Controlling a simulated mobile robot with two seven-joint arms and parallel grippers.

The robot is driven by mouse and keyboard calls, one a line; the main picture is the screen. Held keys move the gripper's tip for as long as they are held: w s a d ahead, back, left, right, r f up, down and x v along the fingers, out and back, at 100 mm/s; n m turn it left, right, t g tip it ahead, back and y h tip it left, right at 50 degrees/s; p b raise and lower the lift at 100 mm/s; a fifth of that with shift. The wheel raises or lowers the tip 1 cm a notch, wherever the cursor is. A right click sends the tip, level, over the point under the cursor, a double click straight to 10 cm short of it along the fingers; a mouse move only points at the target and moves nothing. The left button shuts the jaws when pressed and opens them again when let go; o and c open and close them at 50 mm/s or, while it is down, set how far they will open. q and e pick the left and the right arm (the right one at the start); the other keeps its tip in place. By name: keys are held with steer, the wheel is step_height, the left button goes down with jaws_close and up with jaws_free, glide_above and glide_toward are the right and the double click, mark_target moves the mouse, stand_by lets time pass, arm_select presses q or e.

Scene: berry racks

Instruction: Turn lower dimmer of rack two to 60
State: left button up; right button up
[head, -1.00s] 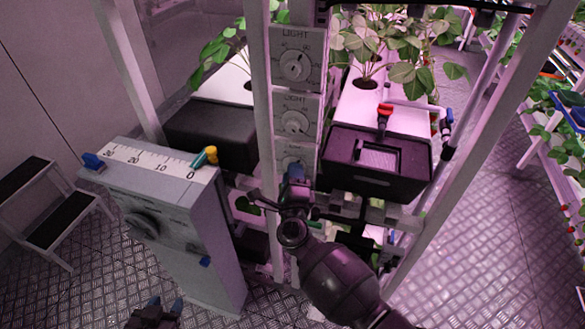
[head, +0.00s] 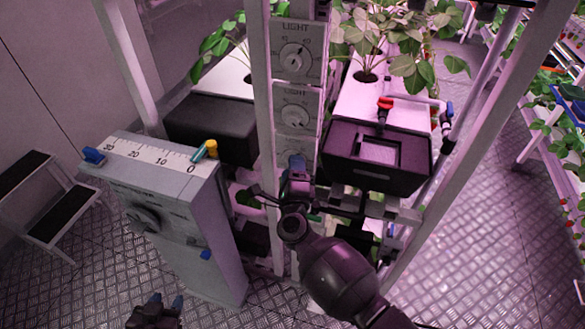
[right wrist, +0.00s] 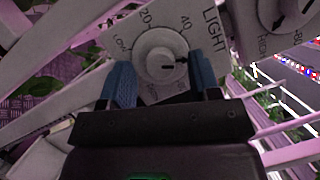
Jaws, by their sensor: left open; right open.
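Three LIGHT dimmer panels are stacked on the rack post in the head view. The upper dimmer (head: 295,57) and middle dimmer (head: 294,117) show clearly. The lowest dimmer is mostly hidden behind my right gripper (head: 297,166). In the right wrist view a round pale dimmer knob (right wrist: 158,54) sits between the blue fingertips of my open right gripper (right wrist: 161,82), one finger on each side. Its dark mark points right, past the 40. The label there is hidden by a finger, and contact is unclear. My left gripper (head: 165,302) is open and empty at the bottom left.
A grey cabinet (head: 187,240) with a ruler-like scale and a dial stands left of the rack. A black box (head: 375,182) with a red valve (head: 385,103) sits right of the dimmers. A step stool (head: 50,215) stands far left. Slanting rack posts flank my right arm.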

steer(key=s+f, duration=0.1)
steer(key=s, duration=0.9)
steer(key=shift+s+d+f+b, duration=0.15)
steer(key=shift+b, duration=0.2)
